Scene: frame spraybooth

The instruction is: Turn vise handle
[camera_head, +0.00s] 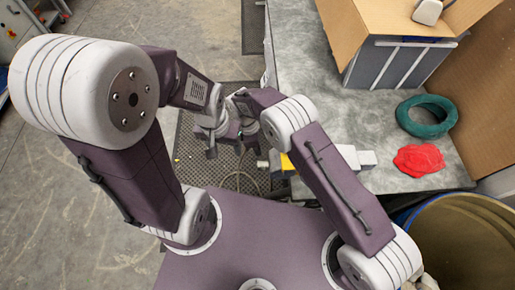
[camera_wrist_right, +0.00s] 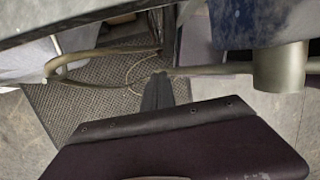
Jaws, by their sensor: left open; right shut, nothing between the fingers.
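In the right wrist view, the vise handle (camera_wrist_right: 215,71) is a thin grey rod running left from a tan cylindrical screw end (camera_wrist_right: 279,68). A dark blue vise body (camera_wrist_right: 262,20) shows above it. My right gripper (camera_wrist_right: 158,80) is shut and empty, with its narrow dark fingertips at the rod's left end; I cannot tell whether they touch it. In the head view, my left gripper (camera_head: 212,150) is open over the mat, left of the bench. A yellow and grey thing (camera_head: 286,162) at the bench edge, partly behind my right arm, may be the vise.
The grey bench (camera_head: 345,112) carries a cardboard box (camera_head: 345,30), a teal ring (camera_head: 426,116) and a red cloth (camera_head: 418,160). A barrel (camera_head: 465,240) stands at lower right. A bent tube (camera_wrist_right: 85,52) lies left of my right fingers.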

